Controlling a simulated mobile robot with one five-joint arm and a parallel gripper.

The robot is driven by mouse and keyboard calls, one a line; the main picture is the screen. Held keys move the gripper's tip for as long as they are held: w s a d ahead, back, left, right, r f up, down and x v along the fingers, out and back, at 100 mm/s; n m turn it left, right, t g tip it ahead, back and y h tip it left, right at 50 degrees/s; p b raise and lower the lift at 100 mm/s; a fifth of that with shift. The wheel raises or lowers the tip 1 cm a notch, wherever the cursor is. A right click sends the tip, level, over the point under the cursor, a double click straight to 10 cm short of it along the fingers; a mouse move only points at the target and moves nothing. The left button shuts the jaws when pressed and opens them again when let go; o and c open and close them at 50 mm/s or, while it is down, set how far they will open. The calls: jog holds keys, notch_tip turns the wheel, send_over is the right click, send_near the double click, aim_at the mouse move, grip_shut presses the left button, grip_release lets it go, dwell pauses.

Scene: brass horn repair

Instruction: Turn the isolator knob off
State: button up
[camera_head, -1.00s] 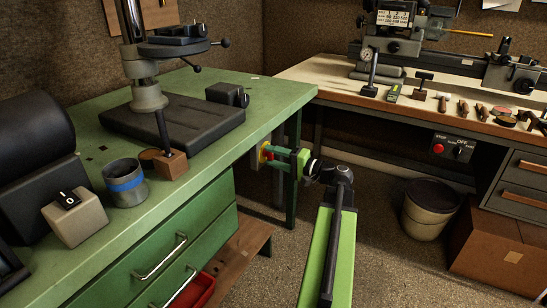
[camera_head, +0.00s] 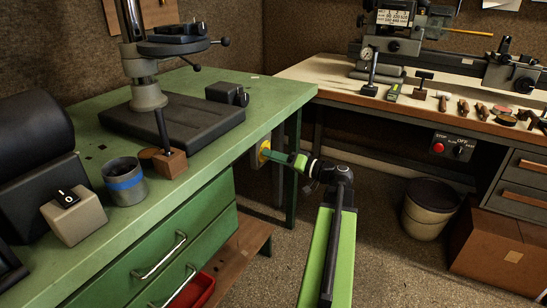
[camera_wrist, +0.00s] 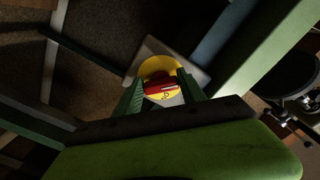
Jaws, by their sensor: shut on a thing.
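The isolator is a grey box with a round yellow plate (camera_wrist: 157,66) and a red knob (camera_wrist: 163,89), seen in the wrist view. The knob has a pale line on it. The line lies nearly across the picture. My gripper (camera_wrist: 161,92) has its two green fingers on either side of the knob and is shut on it. In the head view, my gripper (camera_head: 273,155) reaches left to the yellow plate (camera_head: 263,151), beyond the corner of the green bench. The knob is hidden there behind the fingers.
The green bench (camera_head: 215,128) with drawers stands close left of my arm. A bench leg (camera_head: 293,165) is just behind the gripper. A bin (camera_head: 430,207) and a brown box (camera_head: 500,255) stand on the floor at right. Bare floor lies between.

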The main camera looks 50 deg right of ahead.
dwell(0.4)
jog(key=o, duration=1.4)
jog(key=shift+c, duration=0.2)
jog(key=v, duration=1.7)
jog(key=shift+s, duration=0.25)
jog(key=shift+f, duration=0.1)
